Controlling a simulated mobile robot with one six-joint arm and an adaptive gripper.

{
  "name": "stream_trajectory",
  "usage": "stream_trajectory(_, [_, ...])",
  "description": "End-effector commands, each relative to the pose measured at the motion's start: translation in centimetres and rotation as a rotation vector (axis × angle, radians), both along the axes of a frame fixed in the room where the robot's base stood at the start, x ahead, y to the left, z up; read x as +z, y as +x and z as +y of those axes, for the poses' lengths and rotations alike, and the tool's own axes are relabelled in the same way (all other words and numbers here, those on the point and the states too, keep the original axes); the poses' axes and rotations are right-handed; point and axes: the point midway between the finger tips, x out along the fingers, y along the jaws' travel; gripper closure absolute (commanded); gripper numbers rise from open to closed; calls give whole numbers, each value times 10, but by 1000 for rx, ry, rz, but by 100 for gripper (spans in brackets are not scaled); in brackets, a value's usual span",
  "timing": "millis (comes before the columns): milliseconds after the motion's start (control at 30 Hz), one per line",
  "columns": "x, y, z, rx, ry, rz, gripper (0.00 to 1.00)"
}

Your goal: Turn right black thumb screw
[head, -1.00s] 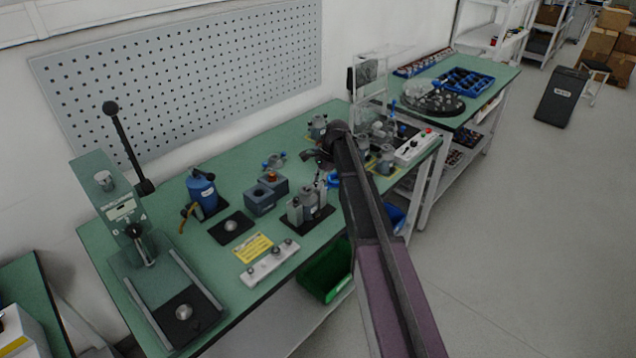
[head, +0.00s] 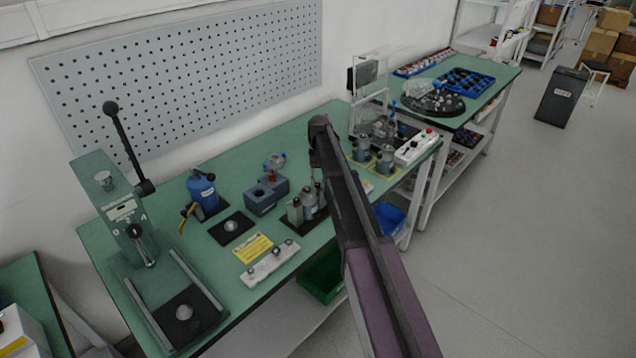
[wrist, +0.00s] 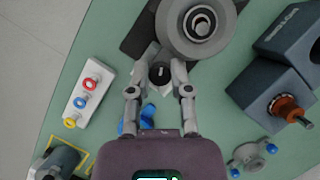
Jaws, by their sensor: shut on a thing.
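The right black thumb screw (wrist: 155,77) is a dark round knob with a pale mark on top, seen from above in the wrist view. My gripper (wrist: 161,72) is shut on it, with one finger on each side. Beside it, a large grey round part (wrist: 200,22) stands on a black base plate.
A grey block with an orange-brown part (wrist: 284,107) and a blue-handled ring part (wrist: 252,155) stand close by. A white strip with coloured rings (wrist: 82,96) lies near the table edge.

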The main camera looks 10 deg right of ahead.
Motion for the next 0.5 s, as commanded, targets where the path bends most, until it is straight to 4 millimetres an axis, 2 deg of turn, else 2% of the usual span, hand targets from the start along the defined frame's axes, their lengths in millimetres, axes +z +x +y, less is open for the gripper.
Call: stream_trajectory(500, [0,-1,2,491,1,0,100])
